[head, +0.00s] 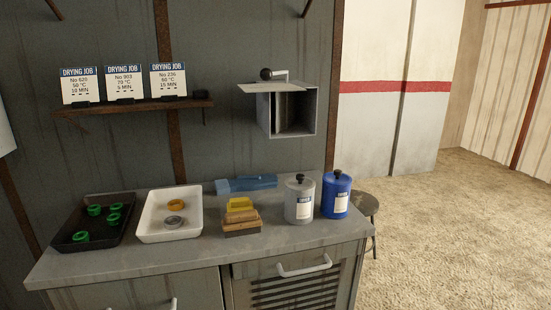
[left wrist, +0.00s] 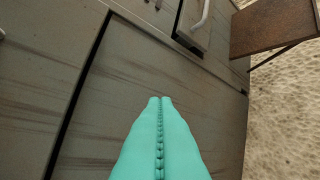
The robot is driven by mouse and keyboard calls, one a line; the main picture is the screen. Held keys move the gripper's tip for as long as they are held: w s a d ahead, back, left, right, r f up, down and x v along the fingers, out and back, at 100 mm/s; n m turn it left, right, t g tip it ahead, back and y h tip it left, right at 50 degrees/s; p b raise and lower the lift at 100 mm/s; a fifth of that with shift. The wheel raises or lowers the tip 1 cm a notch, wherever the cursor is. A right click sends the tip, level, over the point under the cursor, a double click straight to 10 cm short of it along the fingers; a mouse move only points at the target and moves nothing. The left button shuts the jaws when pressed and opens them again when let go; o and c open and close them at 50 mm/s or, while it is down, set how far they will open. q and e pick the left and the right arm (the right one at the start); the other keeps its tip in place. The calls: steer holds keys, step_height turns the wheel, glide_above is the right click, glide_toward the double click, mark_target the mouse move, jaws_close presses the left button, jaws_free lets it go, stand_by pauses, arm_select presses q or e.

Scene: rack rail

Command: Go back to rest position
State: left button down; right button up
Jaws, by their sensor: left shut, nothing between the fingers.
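My left gripper (left wrist: 160,100) shows in the left wrist view as two turquoise fingers pressed together, with nothing between them. It is in front of the grey cabinet fronts (left wrist: 50,85) and touches nothing that I can see. In the head view neither gripper shows. My right gripper is in neither view.
A grey counter (head: 190,257) carries a black tray (head: 68,238) with green rings, a white tray (head: 150,232) with two rings, a grey canister (head: 298,205) and a blue canister (head: 336,200). A stool (head: 368,206) stands right of it. The floor (head: 460,240) beyond is clear.

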arm_select(q)
steer(key=s+f+n+g+y+p, duration=0.1)
steer(key=s+f+n+g+y, duration=0.15)
steer(key=s+f+n, duration=0.5)
steer(key=s+d+f+n+g+p, duration=0.1)
steer(key=s+f, duration=0.4)
steer(key=s, duration=0.5)
steer(key=s+d+f+n+g+p, duration=0.1)
steer(key=s+f+g, duration=0.4)
steer(key=s, duration=0.5)
steer(key=s+d+f+n+g+p, duration=0.1)
steer(key=s+d+f+n+g, duration=0.2)
steer(key=s, duration=0.8)
step_height(320, 180, down, 2)
steer(key=shift+d+f, duration=0.2)
steer(key=shift+d, duration=0.15)
steer(key=shift+g+y, duration=0.25)
